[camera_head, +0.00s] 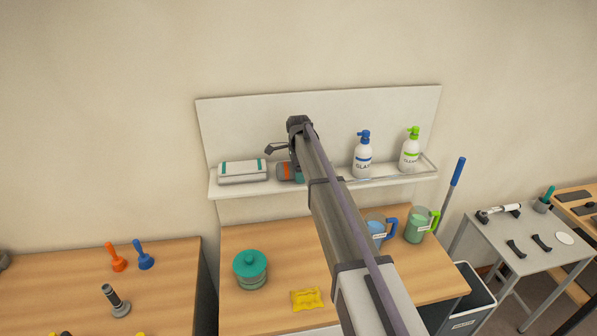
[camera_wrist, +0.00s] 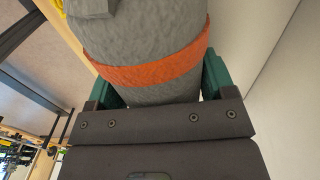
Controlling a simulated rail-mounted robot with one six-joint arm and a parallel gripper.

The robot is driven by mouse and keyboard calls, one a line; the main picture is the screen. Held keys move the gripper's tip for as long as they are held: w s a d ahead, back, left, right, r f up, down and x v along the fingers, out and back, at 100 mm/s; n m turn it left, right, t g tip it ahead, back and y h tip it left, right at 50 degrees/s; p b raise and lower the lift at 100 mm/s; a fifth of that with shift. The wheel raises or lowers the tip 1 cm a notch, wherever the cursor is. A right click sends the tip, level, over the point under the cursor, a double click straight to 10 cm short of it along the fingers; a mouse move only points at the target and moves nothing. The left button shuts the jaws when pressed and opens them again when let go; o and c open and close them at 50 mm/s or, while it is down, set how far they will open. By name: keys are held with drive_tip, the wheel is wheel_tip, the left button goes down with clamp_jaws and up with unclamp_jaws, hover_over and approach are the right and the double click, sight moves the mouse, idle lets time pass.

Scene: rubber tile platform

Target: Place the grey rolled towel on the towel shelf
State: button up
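The grey rolled towel (camera_wrist: 140,45) with an orange band fills the middle of the wrist view. The green fingers of my gripper (camera_wrist: 160,82) press against it from both sides. In the head view the roll's grey and orange end (camera_head: 284,171) shows at the height of the white towel shelf (camera_head: 228,191), just right of a folded towel. My arm hides the rest of the roll and most of the gripper. I cannot tell whether the roll touches the shelf surface.
Below, a wooden counter (camera_head: 350,285) holds a teal-lidded jar (camera_head: 250,270), a yellow packet (camera_head: 307,299) and two jugs.

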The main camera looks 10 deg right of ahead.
drive_tip(key=o, duration=0.3)
drive_tip(key=shift+o, duration=0.2)
wheel_tip(320, 180, up, 6)
drive_tip(key=p, duration=0.6)
drive_tip(key=shift+r, duration=0.1)
drive_tip(key=shift+f, duration=0.2)
